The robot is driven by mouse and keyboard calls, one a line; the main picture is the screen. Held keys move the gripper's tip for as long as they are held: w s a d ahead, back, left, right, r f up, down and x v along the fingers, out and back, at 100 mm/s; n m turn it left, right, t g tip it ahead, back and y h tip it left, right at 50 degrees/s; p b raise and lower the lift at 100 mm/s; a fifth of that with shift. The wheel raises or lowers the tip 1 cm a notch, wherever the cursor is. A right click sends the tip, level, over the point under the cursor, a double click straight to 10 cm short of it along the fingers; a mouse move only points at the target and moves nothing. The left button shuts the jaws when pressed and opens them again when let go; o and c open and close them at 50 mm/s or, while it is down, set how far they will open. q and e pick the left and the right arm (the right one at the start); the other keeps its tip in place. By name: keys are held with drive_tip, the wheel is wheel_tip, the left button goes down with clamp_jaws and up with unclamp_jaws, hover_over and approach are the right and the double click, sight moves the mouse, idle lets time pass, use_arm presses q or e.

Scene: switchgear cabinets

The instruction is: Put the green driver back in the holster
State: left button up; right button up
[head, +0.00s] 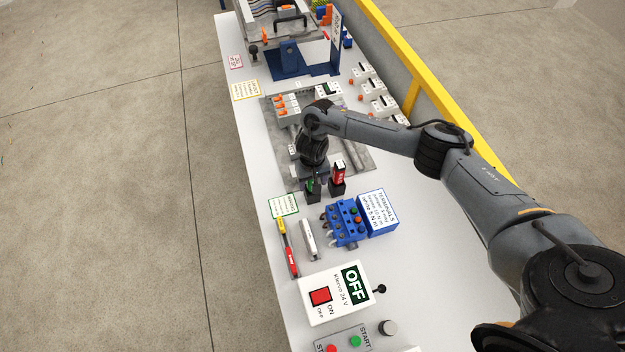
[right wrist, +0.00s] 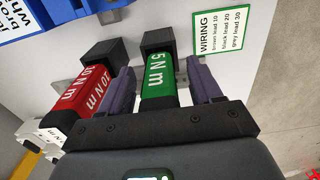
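The green driver (right wrist: 159,78), marked 5 N m, shows in the right wrist view with its far end at a black holster (right wrist: 158,40). It appears to sit in that holster, but how deep I cannot tell. My right gripper (right wrist: 160,72) is open, with one finger on each side of the green driver and visible gaps to both. In the head view the right gripper (head: 313,176) points down over the green driver (head: 312,186), partly hiding it. The red driver (head: 338,173), marked 10 N m, stands in the neighbouring black holster (head: 337,189). My left gripper is not in view.
A blue terminal block (head: 347,222) and a terminals sign (head: 370,212) lie close to the holsters. A wiring card (head: 284,204), a red-yellow tool (head: 288,248) and a switch box (head: 336,293) are nearer. A grey plate (head: 356,150) with components lies behind.

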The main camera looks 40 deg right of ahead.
drive_tip(key=shift+r, duration=0.55)
wheel_tip(320, 180, up, 11)
drive_tip(key=p, duration=0.4)
drive_tip(key=s+a+f+n+t+y, duration=0.1)
drive_tip(key=a+f+n+y, duration=0.2)
drive_tip(key=a, duration=0.7)
drive_tip(key=s+a+f+n+t, duration=0.2)
drive_tip(key=a+n, duration=0.2)
drive_tip(key=a, duration=0.6)
drive_tip(key=s+a+r+n+t+y, duration=0.2)
drive_tip(key=s+a+r+t, duration=0.15)
drive_tip(key=a, duration=0.65)
drive_tip(key=s+d+r+m+g+h, duration=0.2)
drive_tip(key=s+d+g+h, duration=0.1)
drive_tip(key=s+d, duration=1.4)
drive_tip(key=d+h, duration=0.1)
drive_tip(key=d, duration=0.1)
drive_tip(key=shift+s+d+r+h, duration=0.15)
drive_tip(key=shift+d+r+h, duration=0.15)
drive_tip(key=shift+d+h, duration=0.1)
